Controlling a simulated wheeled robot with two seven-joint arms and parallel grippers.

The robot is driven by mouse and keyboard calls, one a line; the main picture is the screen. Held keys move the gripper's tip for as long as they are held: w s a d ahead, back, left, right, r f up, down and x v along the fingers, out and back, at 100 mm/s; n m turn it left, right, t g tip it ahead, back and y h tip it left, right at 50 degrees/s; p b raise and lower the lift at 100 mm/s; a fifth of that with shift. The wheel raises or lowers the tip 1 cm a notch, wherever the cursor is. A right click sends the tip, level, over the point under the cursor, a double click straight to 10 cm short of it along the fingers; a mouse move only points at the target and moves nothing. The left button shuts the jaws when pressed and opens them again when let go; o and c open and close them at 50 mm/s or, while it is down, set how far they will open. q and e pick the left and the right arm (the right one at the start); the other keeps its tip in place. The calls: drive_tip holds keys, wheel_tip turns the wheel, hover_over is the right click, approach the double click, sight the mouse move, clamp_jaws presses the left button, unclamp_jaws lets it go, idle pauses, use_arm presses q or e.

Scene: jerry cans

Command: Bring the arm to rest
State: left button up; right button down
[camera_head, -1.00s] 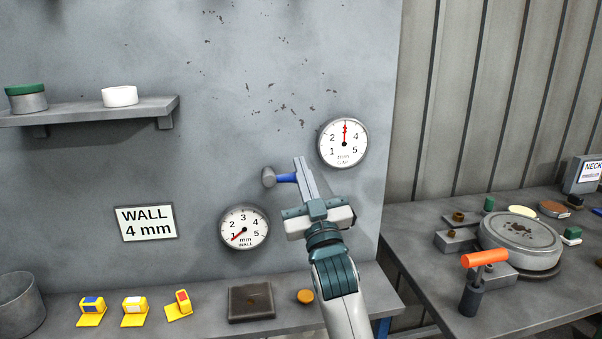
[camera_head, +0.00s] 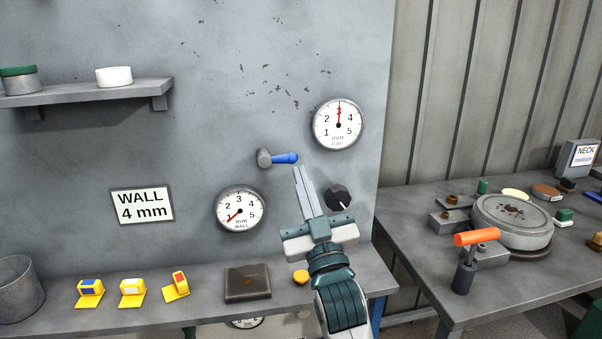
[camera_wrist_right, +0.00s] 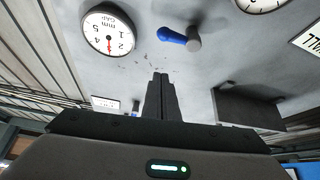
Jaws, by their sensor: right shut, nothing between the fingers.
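My right gripper (camera_head: 300,172) is raised in front of the grey wall panel in the head view, fingers pointing up and shut with nothing between them. In the right wrist view its fingers (camera_wrist_right: 160,78) are together. A lever with a blue grip (camera_head: 284,158) sticks out of the panel just above and left of the fingertips, apart from them as far as I can tell. The lever also shows in the right wrist view (camera_wrist_right: 173,36). My left gripper is not in view.
A black knob (camera_head: 338,197) is right of my gripper. The gap gauge (camera_head: 338,124) and wall gauge (camera_head: 240,210) are on the panel. Below, a bench (camera_head: 205,307) holds yellow blocks and a dark plate (camera_head: 247,283). A side table with an orange-handled tool (camera_head: 476,237) stands at right.

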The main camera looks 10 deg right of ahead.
drive_tip(key=shift+s+f, duration=0.1)
drive_tip(key=shift+s, duration=0.05)
drive_tip(key=s+d+f+g, duration=0.2)
drive_tip(key=s+f+g, duration=0.15)
drive_tip(key=f, duration=0.75)
drive_tip(key=s+d+f+m+g+h, duration=0.1)
drive_tip(key=s+d+f+g, duration=0.2)
drive_tip(key=f, duration=0.7)
drive_tip(key=s+d+f+g, duration=0.1)
drive_tip(key=s+f+g, duration=0.3)
drive_tip(key=f, duration=0.7)
drive_tip(key=s+d+f+g, duration=0.1)
drive_tip(key=s+f+g, duration=0.2)
drive_tip(key=s+f, duration=0.5)
drive_tip(key=s+d+f+g, duration=0.1)
drive_tip(key=s+f+g, duration=0.25)
drive_tip(key=s, duration=0.75)
drive_tip(key=s+d+f+g, duration=0.25)
drive_tip(key=s+f, duration=0.35)
drive_tip(key=s, duration=0.4)
drive_tip(key=s+a+f+x, duration=0.1)
drive_tip(key=x, duration=1)
drive_tip(key=s+a+x, duration=0.1)
drive_tip(key=s+x, duration=0.1)
drive_tip(key=x, duration=0.8)
wheel_tip(320, 180, down, 14)
drive_tip(key=s+a+t, duration=0.1)
drive_tip(key=s+t, duration=0.1)
drive_tip(key=s, duration=0.1)
drive_tip(key=shift+a+y, duration=0.3)
